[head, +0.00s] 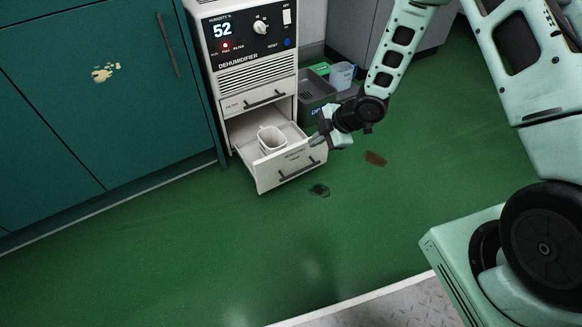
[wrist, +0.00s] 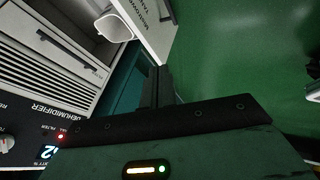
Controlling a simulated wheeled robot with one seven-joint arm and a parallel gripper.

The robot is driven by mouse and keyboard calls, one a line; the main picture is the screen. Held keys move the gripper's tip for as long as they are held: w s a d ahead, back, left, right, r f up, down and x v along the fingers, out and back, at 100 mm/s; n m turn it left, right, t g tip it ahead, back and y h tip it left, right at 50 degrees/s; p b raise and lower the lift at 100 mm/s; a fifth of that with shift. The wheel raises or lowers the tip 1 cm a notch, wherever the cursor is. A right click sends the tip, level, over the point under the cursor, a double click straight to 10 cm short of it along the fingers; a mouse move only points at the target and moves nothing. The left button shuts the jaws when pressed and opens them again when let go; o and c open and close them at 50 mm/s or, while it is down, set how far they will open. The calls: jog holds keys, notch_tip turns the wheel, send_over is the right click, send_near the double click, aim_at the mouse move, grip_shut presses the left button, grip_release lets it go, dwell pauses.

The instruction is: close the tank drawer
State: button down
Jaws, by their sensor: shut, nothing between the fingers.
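The tank drawer (head: 292,167) is the lowest drawer of the white dehumidifier (head: 250,70) and stands pulled out, with a dark bar handle on its front. A white tank (head: 272,140) stands inside it. In the wrist view the drawer front (wrist: 155,28) and the tank (wrist: 114,28) show at the top. My gripper (head: 318,138) is at the right end of the drawer front, beside or over its upper corner; I cannot tell if it touches. The fingers (wrist: 158,86) are shut and empty in the wrist view.
The drawer above (head: 258,101) is shut. A grey bin (head: 316,92) and a clear jug (head: 342,75) stand right of the dehumidifier. A teal cabinet (head: 100,100) stands to its left.

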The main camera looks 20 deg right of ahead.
notch_tip(320, 180, down, 4)
jog(key=r, duration=0.1)
jog(key=b, duration=0.7)
send_near(282, 157)
notch_tip(282, 157, down, 5)
jog(key=s, duration=0.3)
jog(key=w, duration=0.1)
jog(key=w+a, duration=0.1)
jog(key=w, duration=0.1)
jog(key=shift+w+a+r+n+y+b, duration=0.1)
jog(key=shift+w+a+n+y+b, duration=0.1)
jog(key=shift+w+n+y+b, duration=0.15)
jog(key=shift+w+a+r, duration=0.15)
jog(key=shift+w+a, duration=0.05)
jog(key=shift+w, duration=0.25)
jog(key=shift+w, duration=0.1)
